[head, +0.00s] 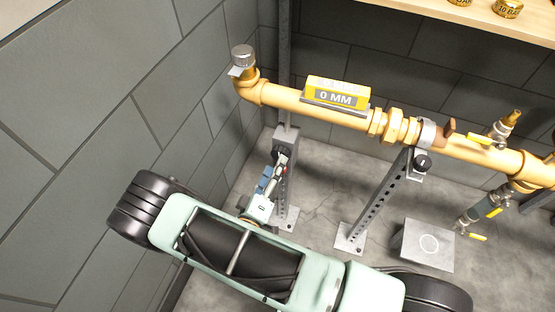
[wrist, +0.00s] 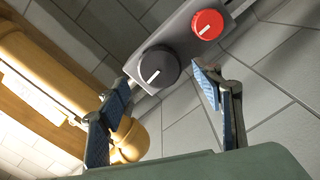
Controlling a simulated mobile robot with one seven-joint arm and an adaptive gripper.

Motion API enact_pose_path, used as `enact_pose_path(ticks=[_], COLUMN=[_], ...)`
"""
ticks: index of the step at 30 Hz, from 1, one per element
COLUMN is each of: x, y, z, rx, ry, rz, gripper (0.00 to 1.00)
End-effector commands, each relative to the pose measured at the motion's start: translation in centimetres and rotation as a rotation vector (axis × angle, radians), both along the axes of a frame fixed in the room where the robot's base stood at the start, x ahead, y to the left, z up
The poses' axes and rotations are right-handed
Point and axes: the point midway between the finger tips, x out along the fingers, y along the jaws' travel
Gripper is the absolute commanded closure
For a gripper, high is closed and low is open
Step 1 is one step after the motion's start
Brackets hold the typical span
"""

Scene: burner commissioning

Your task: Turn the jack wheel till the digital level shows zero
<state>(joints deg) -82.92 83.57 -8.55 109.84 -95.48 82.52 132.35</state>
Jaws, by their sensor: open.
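The yellow digital level (head: 336,97) sits on the pale orange pipe (head: 285,97) and its display reads 0 MM. A black wheel (wrist: 158,66) with a white mark shows in the wrist view on a grey block, with a smaller red knob (wrist: 207,24) beside it. In the head view the left stand (head: 288,190) holds a dark wheel (head: 280,153) under the pipe. My gripper (head: 274,178) is close to this stand, partly hidden by its own arm. In the wrist view my gripper (wrist: 162,80) is open, its blue-padded fingers on either side of the black wheel; contact cannot be told.
A second stand (head: 385,200) with a black knob (head: 422,163) supports the pipe further right. A grey box (head: 425,245) is on the floor. Valves with yellow handles (head: 480,140) are at the right. A block wall (head: 130,90) is close on the left.

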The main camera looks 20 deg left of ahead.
Motion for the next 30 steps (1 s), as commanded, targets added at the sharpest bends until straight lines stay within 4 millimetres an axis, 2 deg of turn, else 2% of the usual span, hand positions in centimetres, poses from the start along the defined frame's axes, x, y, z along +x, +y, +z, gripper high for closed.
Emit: enact_pose_path(ticks=[1,6,12,18,30], x=[-1.2,-4.8,-7.6,-8.3,-8.3], y=[0.2,0.5,0.7,0.7,0.7], z=[0.0,0.0,0.0,0.0,0.0], rx=[0.0,0.0,0.0,0.001,0.001], ry=[0.001,0.0,-0.001,-0.001,-0.001], rz=[0.004,0.004,0.003,0.002,0.002], gripper=[0.4,0.4,0.4,0.4,0.4])
